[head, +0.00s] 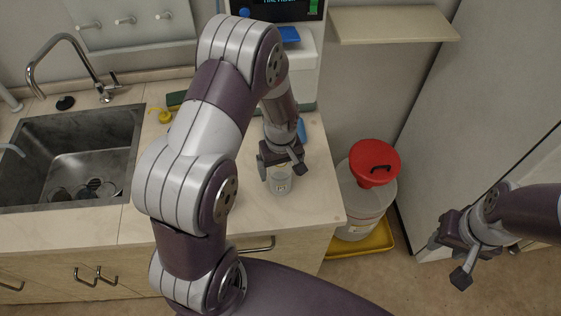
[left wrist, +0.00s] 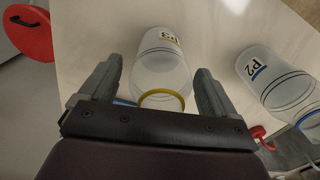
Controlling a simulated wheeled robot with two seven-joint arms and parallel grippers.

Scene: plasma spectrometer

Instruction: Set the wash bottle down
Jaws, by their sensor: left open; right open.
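A translucent bottle (head: 281,182) with a small label stands upright on the bench near its right front corner. In the left wrist view the open fingers of my left gripper (left wrist: 160,70) lie on either side of the bottle, with gaps showing. Its top is partly hidden by the gripper. My right gripper (head: 448,260) is open and empty, over the floor at the right.
A second bottle (left wrist: 268,75), labelled P2 with a blue ring, stands close by. The bench (head: 318,195) ends just right of the first bottle. A sink (head: 75,150) lies left. A red-lidded bin (head: 374,163) stands beyond the bench's right edge.

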